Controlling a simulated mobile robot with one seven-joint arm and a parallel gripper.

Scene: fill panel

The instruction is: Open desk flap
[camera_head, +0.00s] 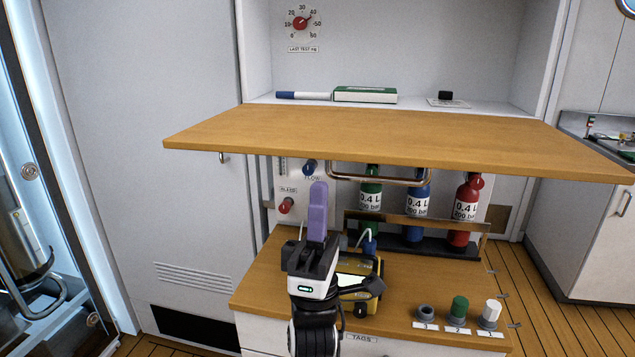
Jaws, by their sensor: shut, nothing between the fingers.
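The desk flap (390,133) is a wide wooden board. It lies about level, jutting out from the white cabinet toward me. A metal bar handle (380,176) shows just under its front edge. My gripper (318,200) has purple fingers pressed together with nothing between them. It points up, in the picture just below the flap's front edge and left of the handle, apart from both. The flap hides part of the cabinet behind it.
Below the flap is a wooden counter (400,295) with green, blue and red (466,210) bottles in a rack. A yellow device (372,285) sits beside my arm. Several small caps stand at front right. A marker (303,95) and green-and-white box (365,94) lie on the shelf behind the flap.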

